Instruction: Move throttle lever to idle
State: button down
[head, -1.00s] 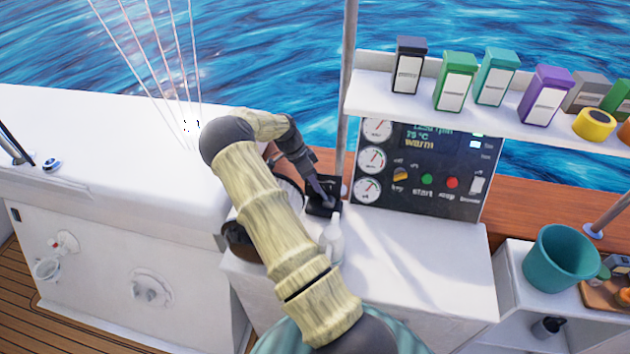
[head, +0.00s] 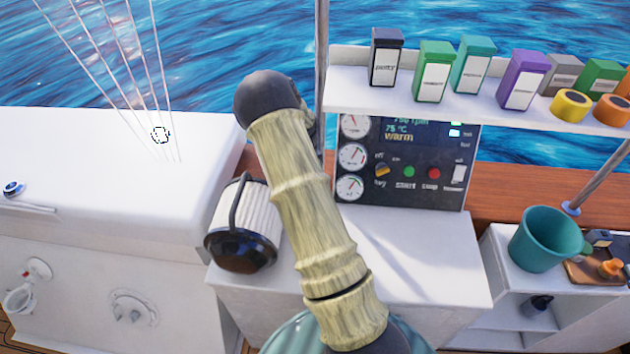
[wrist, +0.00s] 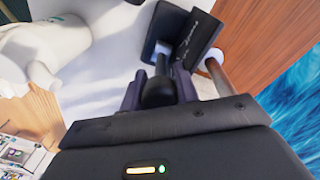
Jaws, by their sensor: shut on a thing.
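In the wrist view my gripper (wrist: 158,90) has its two dark fingers on either side of the throttle lever's black knob (wrist: 158,93), shut on it. The lever's thin shaft rises from a dark base (wrist: 158,32), with a dark lettered plate (wrist: 198,40) beside it. In the head view my own arm hides the gripper, the lever and its base. The engine panel (head: 412,190) shows to the right of my arm, with gauges, a key switch, buttons and a display that seems to read about 790 rpm and "warm".
A white-and-black filter-like canister (head: 243,228) stands left of my arm. A shelf (head: 350,90) with several boxes and tape rolls hangs above the panel. A teal bucket (head: 545,240) stands at right. A white, bottle-like object (wrist: 45,65) is close left of the gripper in the wrist view.

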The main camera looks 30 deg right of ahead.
jog(key=shift+s+d, duration=0.45)
jog(key=shift+d, duration=0.15)
jog(key=c, duration=1.1)
grip_release()
jog(key=shift+o, duration=0.2)
jog(key=shift+w+a+r, duration=0.1)
jog(key=shift+r, duration=0.6)
notch_tip(320, 180, up, 16)
jog(key=w+b, duration=0.1)
jog(key=b, duration=0.1)
jog(key=shift+a, duration=0.3)
